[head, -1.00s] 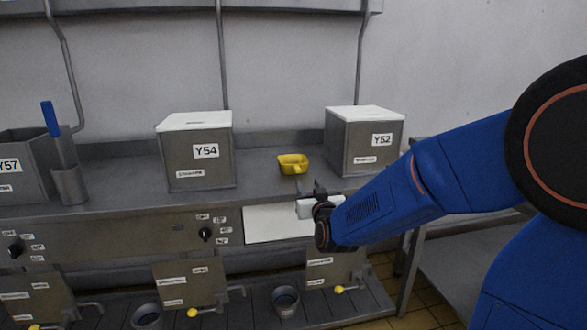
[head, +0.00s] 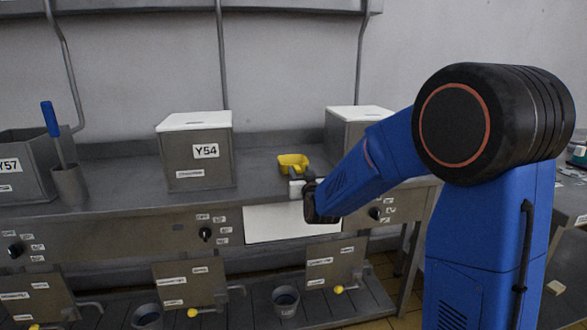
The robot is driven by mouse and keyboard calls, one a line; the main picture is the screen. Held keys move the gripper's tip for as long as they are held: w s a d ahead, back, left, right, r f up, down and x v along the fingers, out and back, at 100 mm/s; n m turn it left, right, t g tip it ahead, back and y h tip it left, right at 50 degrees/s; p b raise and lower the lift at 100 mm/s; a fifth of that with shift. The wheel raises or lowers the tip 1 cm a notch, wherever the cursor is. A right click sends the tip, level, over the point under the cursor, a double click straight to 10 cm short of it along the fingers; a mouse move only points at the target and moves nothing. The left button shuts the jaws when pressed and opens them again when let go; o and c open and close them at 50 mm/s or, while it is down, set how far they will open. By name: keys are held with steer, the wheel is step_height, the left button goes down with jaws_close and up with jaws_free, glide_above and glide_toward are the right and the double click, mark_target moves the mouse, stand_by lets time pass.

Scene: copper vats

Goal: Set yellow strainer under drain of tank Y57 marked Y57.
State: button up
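The yellow strainer (head: 292,161) is a small scoop-like piece. It lies on the steel counter between tanks Y54 and Y52. Tank Y57 (head: 20,172) is a grey metal box at the left edge, partly cut off, with its label on the front. Its drain cannot be made out. My gripper (head: 300,177) is at the counter's front edge, just in front of the strainer and close to its near end. Its dark fingers are small and partly hidden, so I cannot tell whether they touch the strainer or how wide they are.
Tank Y54 (head: 198,158) stands left of the strainer. Tank Y52 (head: 345,128) is behind my arm, its label hidden. A metal holder (head: 70,187) with a blue-handled tool stands beside Y57. Below are knobs, yellow-handled taps and buckets (head: 286,301). The counter between Y54 and the strainer is clear.

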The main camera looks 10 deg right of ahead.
mark_target(298, 168)
steer(key=w, duration=0.4)
steer(key=shift+w+f, duration=0.15)
steer(key=shift+f, duration=0.05)
steer(key=shift+c, duration=0.3)
jaws_close()
steer(key=shift+r, duration=0.15)
